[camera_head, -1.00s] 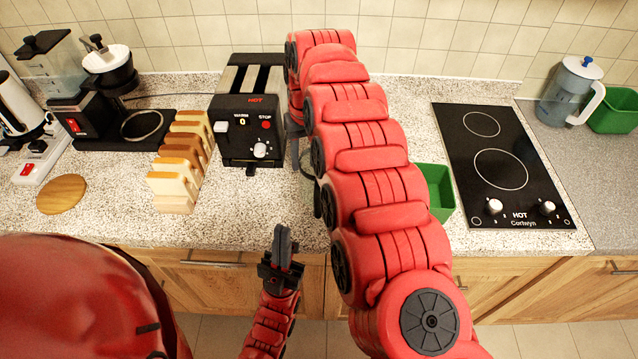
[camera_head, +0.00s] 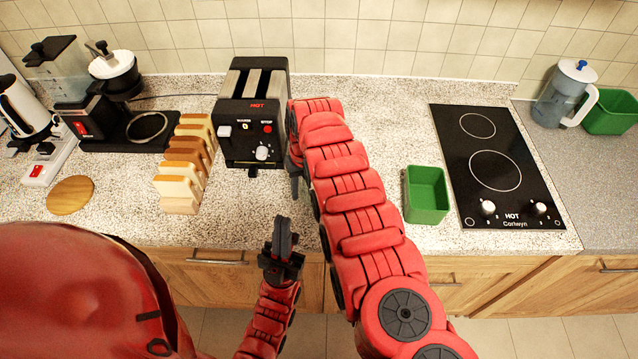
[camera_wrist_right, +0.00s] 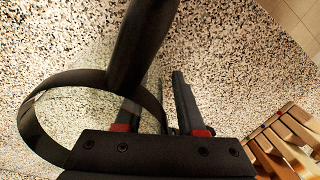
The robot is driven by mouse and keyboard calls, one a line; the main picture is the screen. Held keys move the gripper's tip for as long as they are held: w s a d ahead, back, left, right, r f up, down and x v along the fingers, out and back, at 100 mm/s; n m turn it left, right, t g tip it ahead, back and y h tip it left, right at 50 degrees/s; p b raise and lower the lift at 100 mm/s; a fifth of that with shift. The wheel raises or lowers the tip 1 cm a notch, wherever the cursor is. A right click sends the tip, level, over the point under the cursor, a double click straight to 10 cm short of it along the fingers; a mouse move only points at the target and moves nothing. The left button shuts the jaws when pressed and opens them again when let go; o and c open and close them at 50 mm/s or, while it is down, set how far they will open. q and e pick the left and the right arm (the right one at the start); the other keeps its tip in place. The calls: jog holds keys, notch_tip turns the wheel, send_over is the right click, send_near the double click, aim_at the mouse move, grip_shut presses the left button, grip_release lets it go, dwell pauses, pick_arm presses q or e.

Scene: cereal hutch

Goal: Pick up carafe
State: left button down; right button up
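The carafe shows in the right wrist view as a dark handle (camera_wrist_right: 142,45) and a dark curved band (camera_wrist_right: 92,78) around clear glass over the speckled counter. In the head view it is hidden behind my right arm. My right gripper (camera_wrist_right: 158,95) has its two fingers apart, close to the band; the handle overlaps the finger on the left, and I cannot tell whether they touch. In the head view my right gripper (camera_head: 297,180) points down just right of the toaster, mostly hidden by its arm. My left gripper (camera_head: 282,232) hangs by the counter's front edge, away from the carafe.
The black toaster (camera_head: 252,125) and a rack of toast (camera_head: 184,165) stand left of my right gripper. A coffee maker (camera_head: 92,115) is farther left. A green bin (camera_head: 427,195) and a black hob (camera_head: 490,165) lie right, a pitcher (camera_head: 567,95) beyond. The counter behind the bin is clear.

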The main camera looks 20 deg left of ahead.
jog(key=shift+c, duration=0.3)
grip_shut()
jog(key=shift+r, duration=0.1)
dwell(1.0)
